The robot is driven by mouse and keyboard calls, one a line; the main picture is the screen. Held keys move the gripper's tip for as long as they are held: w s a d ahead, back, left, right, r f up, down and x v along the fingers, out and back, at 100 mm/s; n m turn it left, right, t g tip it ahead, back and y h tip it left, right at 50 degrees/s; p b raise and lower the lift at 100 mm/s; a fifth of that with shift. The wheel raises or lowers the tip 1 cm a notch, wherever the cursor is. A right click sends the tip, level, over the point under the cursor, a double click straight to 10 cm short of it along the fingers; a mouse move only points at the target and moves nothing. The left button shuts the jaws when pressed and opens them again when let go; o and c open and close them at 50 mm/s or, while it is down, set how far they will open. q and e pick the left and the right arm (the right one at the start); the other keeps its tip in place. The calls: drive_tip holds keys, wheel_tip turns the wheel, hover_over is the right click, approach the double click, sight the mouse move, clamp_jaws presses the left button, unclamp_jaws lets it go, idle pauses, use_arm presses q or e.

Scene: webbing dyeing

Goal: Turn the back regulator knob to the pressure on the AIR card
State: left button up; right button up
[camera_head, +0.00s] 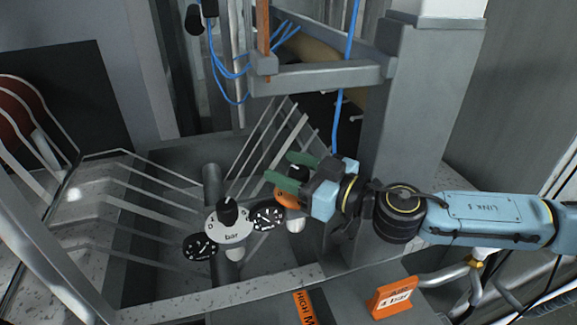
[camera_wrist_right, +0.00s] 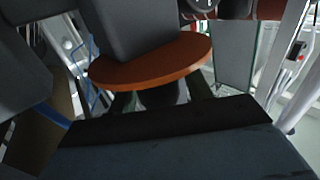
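The back regulator has a black knob (camera_head: 298,171) above an orange dial disc (camera_head: 284,197); the orange disc also shows in the right wrist view (camera_wrist_right: 150,64), partly covered by a dark block. My right gripper (camera_head: 286,170) is at this knob, its green fingers on either side of it. I cannot tell whether they touch it. The dial marks and knob pointer are hidden or too small to read. An orange card (camera_head: 392,298) stands at the lower right; its white label seems to read "4 bar", its heading is unclear. My left gripper is out of view.
The front regulator has a black knob (camera_head: 229,211) on a white "bar" disc (camera_head: 230,232). Black gauges (camera_head: 200,247) and (camera_head: 268,218) sit beside it. Another orange label (camera_head: 304,307) is at the bottom. A grey post (camera_head: 410,110) rises behind my right arm; metal rods flank the regulators.

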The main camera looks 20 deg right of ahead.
drive_tip(key=c, duration=0.8)
